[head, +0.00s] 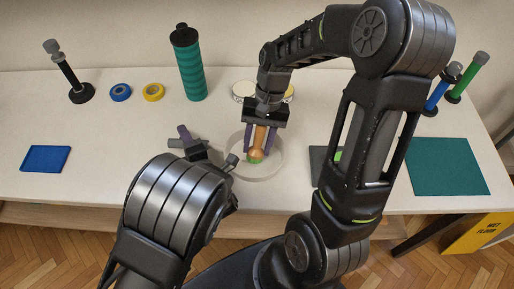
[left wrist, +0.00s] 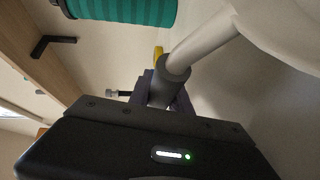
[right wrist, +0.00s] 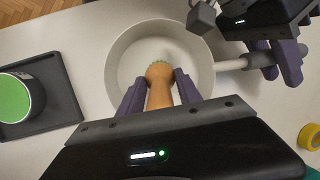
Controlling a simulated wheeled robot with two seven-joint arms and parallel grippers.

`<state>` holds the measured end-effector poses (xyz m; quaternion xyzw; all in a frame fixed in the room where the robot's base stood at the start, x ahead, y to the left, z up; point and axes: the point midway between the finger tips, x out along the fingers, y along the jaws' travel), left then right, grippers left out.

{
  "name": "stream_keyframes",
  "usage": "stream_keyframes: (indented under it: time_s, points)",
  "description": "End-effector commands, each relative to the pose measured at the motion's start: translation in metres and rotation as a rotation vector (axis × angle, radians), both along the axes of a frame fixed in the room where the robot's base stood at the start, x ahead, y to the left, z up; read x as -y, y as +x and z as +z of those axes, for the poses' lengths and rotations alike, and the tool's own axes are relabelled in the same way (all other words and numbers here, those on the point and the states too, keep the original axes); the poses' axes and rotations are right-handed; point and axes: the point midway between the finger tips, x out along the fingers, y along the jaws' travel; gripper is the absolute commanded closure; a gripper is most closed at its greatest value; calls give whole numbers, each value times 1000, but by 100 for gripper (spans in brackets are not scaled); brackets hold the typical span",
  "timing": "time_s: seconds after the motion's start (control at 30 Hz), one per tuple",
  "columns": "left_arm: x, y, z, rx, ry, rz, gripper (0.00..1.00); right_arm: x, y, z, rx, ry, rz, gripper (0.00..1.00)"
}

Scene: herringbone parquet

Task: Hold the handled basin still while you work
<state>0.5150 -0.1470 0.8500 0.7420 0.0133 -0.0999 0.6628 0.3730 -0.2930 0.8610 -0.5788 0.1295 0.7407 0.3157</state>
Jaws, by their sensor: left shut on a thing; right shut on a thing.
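The handled basin is a pale round bowl (head: 278,167) on the table, in front of my two grippers; its rim shows in the right wrist view (right wrist: 111,62). Its straight handle (left wrist: 203,42) ends in a dark grey grip (left wrist: 172,80). My left gripper (head: 192,146) is shut around that grip, beside the bowl. My right gripper (right wrist: 159,88) is shut on a brush with an orange-brown handle (right wrist: 160,93) and green bristles. The brush head is down inside the bowl. My right gripper hides part of the bowl in the head view.
A dark tray (right wrist: 62,105) with a green-topped cup (right wrist: 14,98) lies beside the bowl, mostly behind my right arm in the head view. A teal bottle (head: 190,70), blue tape (head: 120,92) and yellow tape (head: 153,91) stand behind. A blue tray (head: 45,158) is left, a teal mat (head: 447,168) right.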

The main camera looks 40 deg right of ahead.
Motion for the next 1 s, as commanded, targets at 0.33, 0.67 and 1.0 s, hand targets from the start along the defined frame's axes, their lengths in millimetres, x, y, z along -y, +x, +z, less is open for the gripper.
stream_keyframes:
  time_s: [0.33, 0.67, 1.0]
  points:
    - [0, 0, -1, -2, 2, 0, 100, -15, -18, 0, 0, 0, 0, 100]
    - [0, 0, -1, -2, 2, 0, 100, -19, -23, 30, 3, -1, -1, 100]
    - [0, 0, -1, -2, 2, 0, 100, -19, -23, 61, 3, -1, 0, 100]
